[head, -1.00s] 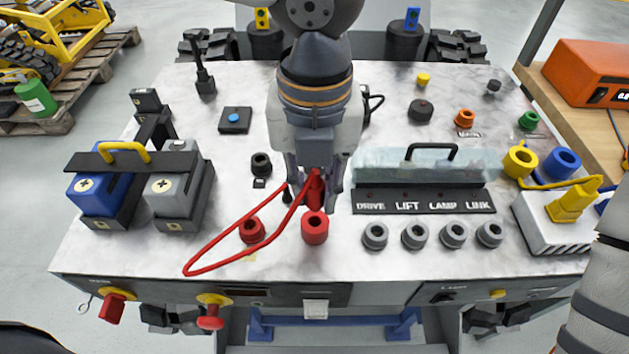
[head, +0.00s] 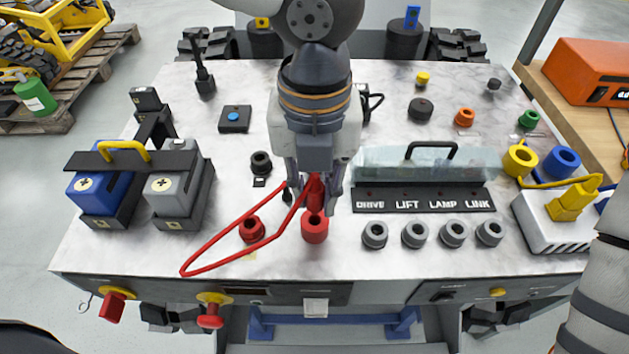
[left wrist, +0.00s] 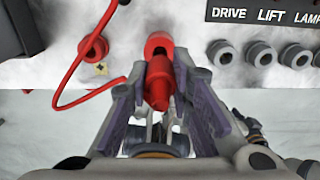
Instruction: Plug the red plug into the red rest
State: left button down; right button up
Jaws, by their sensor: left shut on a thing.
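The red plug (head: 315,191) is between the fingers of my left gripper (head: 314,200), which is shut on it. In the left wrist view the plug (left wrist: 158,88) points toward a red cylindrical socket (left wrist: 158,45), close to its rim; I cannot tell if they touch. In the head view this socket (head: 315,230) stands upright just in front of the gripper. A second, lower red socket (head: 251,230) sits to its left, with a yellow mark beside it. Which one is the red rest is not labelled. The red cable (head: 212,249) loops leftward around the second socket. My right gripper is out of view.
Several grey sockets (head: 415,235) stand right of the plug, before the label strip (head: 424,201) and a clear cover (head: 380,164). A battery carrier (head: 110,160) stands at left. A white block with a yellow plug (head: 570,205) is at right. Bare panel lies in front.

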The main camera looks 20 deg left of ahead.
aim_at(315, 206)
pick_arm(q)
jog(key=shift+f, duration=1.9)
jog(key=c, duration=1.4)
grip_release()
jog(key=shift+o, duration=0.2)
jog(key=shift+r, duration=0.1)
notch_tip(315, 206, up, 12)
jog(key=shift+f, duration=0.1)
